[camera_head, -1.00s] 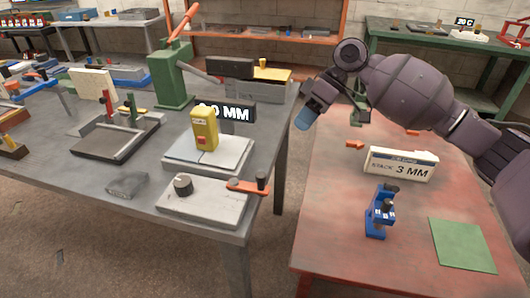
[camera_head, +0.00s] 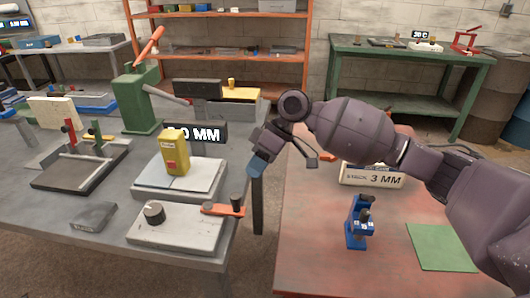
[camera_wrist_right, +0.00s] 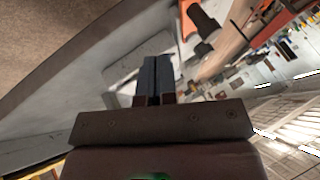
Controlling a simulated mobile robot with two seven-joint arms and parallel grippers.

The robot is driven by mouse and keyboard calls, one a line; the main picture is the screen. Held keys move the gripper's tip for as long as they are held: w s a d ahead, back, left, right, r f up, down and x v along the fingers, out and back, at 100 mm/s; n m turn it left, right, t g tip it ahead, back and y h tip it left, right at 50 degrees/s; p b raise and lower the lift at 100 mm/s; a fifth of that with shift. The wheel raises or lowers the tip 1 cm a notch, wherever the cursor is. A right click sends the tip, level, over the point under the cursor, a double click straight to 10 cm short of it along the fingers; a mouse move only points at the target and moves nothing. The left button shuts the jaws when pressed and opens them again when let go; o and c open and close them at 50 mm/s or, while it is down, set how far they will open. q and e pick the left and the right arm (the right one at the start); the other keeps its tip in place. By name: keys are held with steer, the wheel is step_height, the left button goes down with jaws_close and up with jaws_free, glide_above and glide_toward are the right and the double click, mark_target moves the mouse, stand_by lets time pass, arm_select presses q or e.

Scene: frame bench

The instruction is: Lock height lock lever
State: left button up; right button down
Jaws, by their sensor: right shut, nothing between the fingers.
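An orange lever (camera_head: 220,210) with an upright black knob lies at the right edge of a pale grey plate (camera_head: 165,231), which also carries a black dial (camera_head: 154,212). The plate is on the grey bench. My right gripper (camera_head: 252,178) is shut and empty, pointing down just above and right of the lever's knob end. In the right wrist view the closed fingers (camera_wrist_right: 156,78) are in the middle, and an orange part with a black knob (camera_wrist_right: 204,20) shows up and right of them, apart from the fingertips. My left gripper is out of view.
A yellow block (camera_head: 174,152) stands on a second plate behind the lever. A green press (camera_head: 137,98) with a red handle is further back. A red-topped table (camera_head: 310,260) at right holds a blue device (camera_head: 359,222) and a green mat (camera_head: 441,247). A gap separates the tables.

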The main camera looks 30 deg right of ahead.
steer(key=s+a, duration=0.1)
steer(key=a, duration=0.1)
steer(key=s+a+f, duration=0.1)
steer(key=a, duration=0.1)
steer(key=shift+s+f, duration=0.1)
steer(key=shift+s, duration=0.25)
